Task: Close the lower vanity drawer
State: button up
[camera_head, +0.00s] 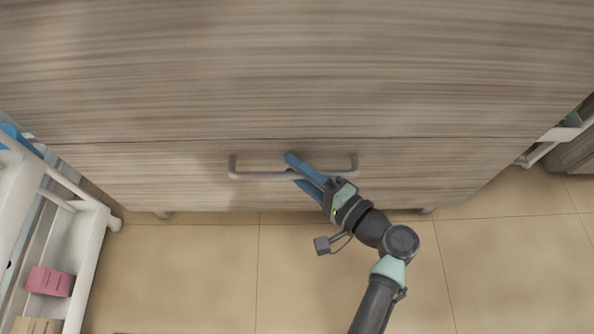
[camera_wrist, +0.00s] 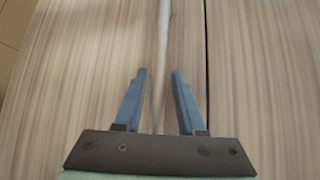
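The lower vanity drawer (camera_head: 150,175) has a wood-grain front below a dark seam. It looks about level with the panel above, though I cannot tell whether a small gap is left. Its grey bar handle (camera_head: 255,176) runs across the front. My gripper (camera_head: 291,164) is at the handle's middle, its two blue fingers on either side of the bar. In the wrist view, the handle (camera_wrist: 165,25) runs between the spread fingers, with space visible on both sides. The gripper is open and not clamped on it.
The larger upper wood panel (camera_head: 300,70) fills the top of the view. A white cart (camera_head: 92,235) with a pink item (camera_head: 50,282) stands at the left. A grey frame (camera_head: 552,140) is at the right. The tiled floor (camera_head: 200,275) in front is clear.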

jog(key=shift+o, duration=0.5)
jog(key=shift+s, duration=0.1)
jog(key=p+v, duration=0.4)
jog(key=v, duration=0.9)
jog(key=shift+p, duration=0.3)
